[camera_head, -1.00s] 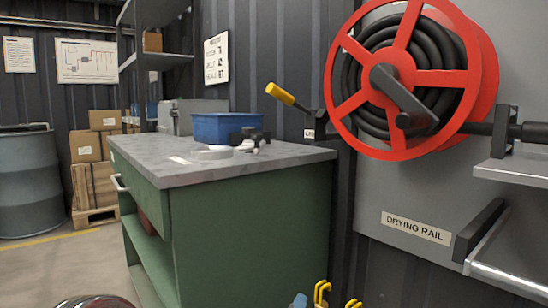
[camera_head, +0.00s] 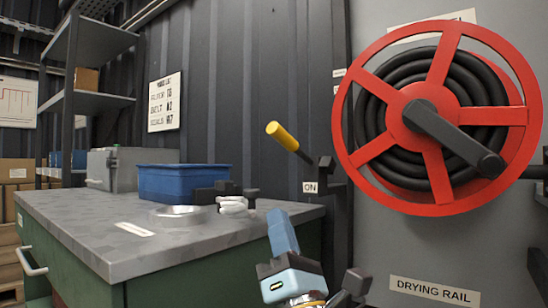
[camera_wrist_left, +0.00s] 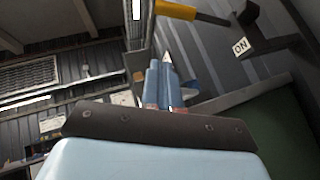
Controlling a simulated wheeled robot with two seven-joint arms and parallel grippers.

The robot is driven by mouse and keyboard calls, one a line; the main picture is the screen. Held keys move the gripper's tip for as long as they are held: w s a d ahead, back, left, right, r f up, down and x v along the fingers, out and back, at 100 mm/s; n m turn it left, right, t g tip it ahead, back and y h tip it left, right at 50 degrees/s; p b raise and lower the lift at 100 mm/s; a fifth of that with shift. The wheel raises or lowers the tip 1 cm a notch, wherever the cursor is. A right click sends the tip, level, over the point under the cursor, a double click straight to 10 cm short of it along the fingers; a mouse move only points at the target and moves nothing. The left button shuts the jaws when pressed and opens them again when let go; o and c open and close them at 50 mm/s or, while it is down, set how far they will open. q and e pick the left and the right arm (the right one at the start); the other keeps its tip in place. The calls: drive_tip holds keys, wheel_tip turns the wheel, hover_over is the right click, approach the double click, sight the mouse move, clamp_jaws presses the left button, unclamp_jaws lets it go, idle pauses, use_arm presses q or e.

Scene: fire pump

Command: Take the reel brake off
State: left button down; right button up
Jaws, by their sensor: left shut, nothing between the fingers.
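The red hose reel (camera_head: 440,115) with black hose hangs on the grey panel at the right of the head view. The brake lever is a dark bar with a yellow grip (camera_head: 282,134), left of the reel, slanting up to the left from a dark bracket (camera_head: 325,170) with an "ON" label (camera_head: 310,187). The yellow grip (camera_wrist_left: 176,10) and "ON" label (camera_wrist_left: 240,47) also show in the left wrist view. My left gripper (camera_head: 280,225) points up below the lever, apart from it. Its blue fingers (camera_wrist_left: 160,80) are shut and empty. My right gripper is out of view.
A green workbench with a grey top (camera_head: 75,213) stands at the left. It carries a blue bin (camera_head: 185,182), a silver ring (camera_head: 177,215), white and dark items and a grey box (camera_head: 130,165). A "DRYING RAIL" label (camera_head: 432,291) is below the reel.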

sight(294, 149)
use_arm(q)
drive_tip(key=shift+w, duration=0.1)
drive_tip(key=w+r+p, duration=0.3)
drive_tip(key=w+r, duration=0.3)
drive_tip(key=r, duration=0.5)
drive_tip(key=shift+w+a+p, duration=0.35)
drive_tip(key=shift+w+a, duration=0.05)
drive_tip(key=shift+r+h, duration=0.15)
drive_tip(key=shift+h, duration=0.15)
